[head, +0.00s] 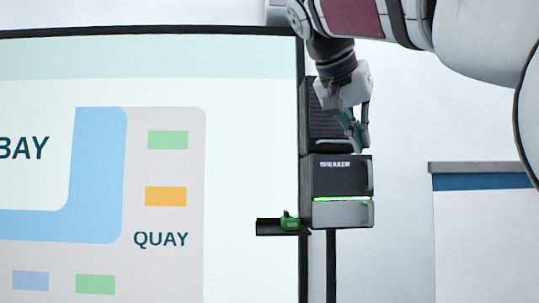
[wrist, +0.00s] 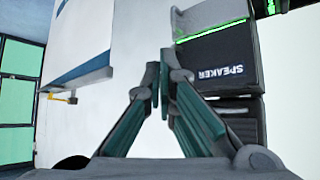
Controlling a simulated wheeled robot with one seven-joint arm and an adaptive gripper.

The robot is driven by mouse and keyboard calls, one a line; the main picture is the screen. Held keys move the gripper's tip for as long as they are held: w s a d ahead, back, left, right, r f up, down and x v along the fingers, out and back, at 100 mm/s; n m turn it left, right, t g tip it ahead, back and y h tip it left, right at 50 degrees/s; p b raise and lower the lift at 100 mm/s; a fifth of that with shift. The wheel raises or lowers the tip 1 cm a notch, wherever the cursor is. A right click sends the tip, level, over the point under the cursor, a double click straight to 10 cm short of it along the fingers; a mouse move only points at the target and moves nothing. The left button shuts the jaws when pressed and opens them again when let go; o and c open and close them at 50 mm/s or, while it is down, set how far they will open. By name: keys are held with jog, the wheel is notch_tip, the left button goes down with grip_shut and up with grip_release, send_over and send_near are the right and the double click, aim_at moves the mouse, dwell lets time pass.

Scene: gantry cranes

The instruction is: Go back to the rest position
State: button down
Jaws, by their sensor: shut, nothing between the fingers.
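My gripper (head: 357,148) is at the end of my arm, which reaches in from the top right in the head view. Its fingers point down, just above or in front of the top of the black box marked SPEAKER (head: 340,178); I cannot tell whether they touch it. In the wrist view the fingertips of my gripper (wrist: 160,72) are close together with nothing between them. The speaker box (wrist: 222,62) is to their right there, its label turned over.
A large screen (head: 255,130) with a map marked BAY and QUAY fills the left. A small green object (head: 290,221) is on a dark ledge (head: 268,228) by the screen's lower right edge. A white cabinet with a blue band (head: 484,182) stands at right. Pale wall (head: 405,130) shows between.

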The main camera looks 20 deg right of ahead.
jog(key=shift+s+a+r, duration=0.15)
jog(key=shift+a+r, duration=0.1)
jog(key=shift+f, duration=0.1)
jog(key=s+a+f+n+y, duration=0.2)
jog(key=s+a+f, duration=0.3)
jog(key=f, duration=0.7)
jog(key=s+a+f+n+y, duration=0.3)
jog(key=s+a+f+n, duration=0.2)
jog(key=f, duration=0.8)
jog(key=s+a+f+n+y, duration=0.3)
jog(key=s+a+f+n, duration=0.1)
jog(key=f, duration=0.8)
jog(key=shift+s+a+f, duration=0.4)
jog(key=shift+s+a, duration=0.05)
jog(key=shift+s, duration=0.3)
